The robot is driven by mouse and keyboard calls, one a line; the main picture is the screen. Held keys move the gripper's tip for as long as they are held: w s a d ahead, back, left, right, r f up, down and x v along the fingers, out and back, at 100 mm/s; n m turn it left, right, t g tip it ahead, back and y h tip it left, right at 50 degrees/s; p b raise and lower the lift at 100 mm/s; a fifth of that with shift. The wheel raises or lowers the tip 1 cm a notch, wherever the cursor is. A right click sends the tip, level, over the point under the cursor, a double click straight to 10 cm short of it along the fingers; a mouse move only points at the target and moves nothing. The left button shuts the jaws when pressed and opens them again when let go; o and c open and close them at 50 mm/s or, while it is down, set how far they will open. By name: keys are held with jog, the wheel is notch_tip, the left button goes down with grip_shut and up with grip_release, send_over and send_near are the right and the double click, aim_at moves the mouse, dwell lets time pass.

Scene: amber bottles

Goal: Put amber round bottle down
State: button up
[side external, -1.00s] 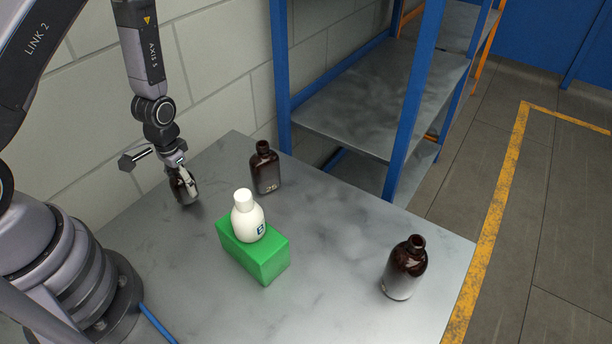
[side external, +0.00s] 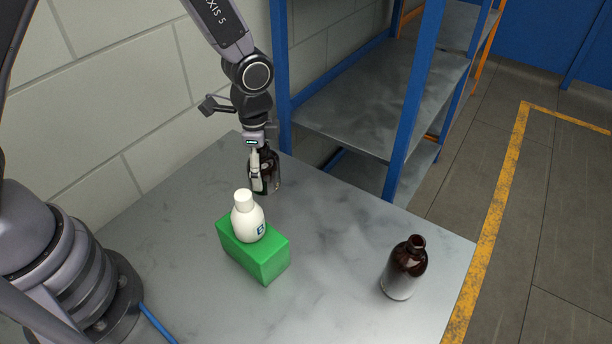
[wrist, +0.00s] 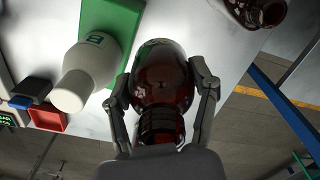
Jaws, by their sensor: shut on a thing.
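My gripper (wrist: 163,95) is shut around an amber round bottle (wrist: 160,75), with one finger on each side of it in the wrist view. In the side view my gripper (side external: 256,172) points down near the table's back corner. Dark glass (side external: 273,168) shows behind and beside the fingers. There the held bottle and the bottle that stood at that spot overlap, and I cannot tell their gap. I cannot tell whether the held bottle touches the table.
A white bottle (side external: 247,219) stands on a green block (side external: 262,262). Another dark bottle (side external: 404,268) stands at the right on the grey table (side external: 330,280). A blue-framed shelf (side external: 372,98) is behind. The table's left and front middle are clear. A red container (wrist: 47,117) shows in the wrist view.

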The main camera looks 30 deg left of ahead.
jog(key=d+m, duration=0.4)
jog(key=d, duration=0.3)
jog(key=w+d+f, duration=0.2)
jog(key=w, duration=0.1)
jog(key=w+d+f, duration=0.2)
jog(key=w+f, duration=0.1)
jog(key=w+d+f, duration=0.3)
jog(key=w, duration=0.1)
jog(key=shift+w+d+f, duration=0.15)
jog(key=shift+w+f, duration=0.1)
jog(key=shift+f, duration=1.7)
jog(key=shift+f, duration=0.2)
jog(key=o, duration=1.2)
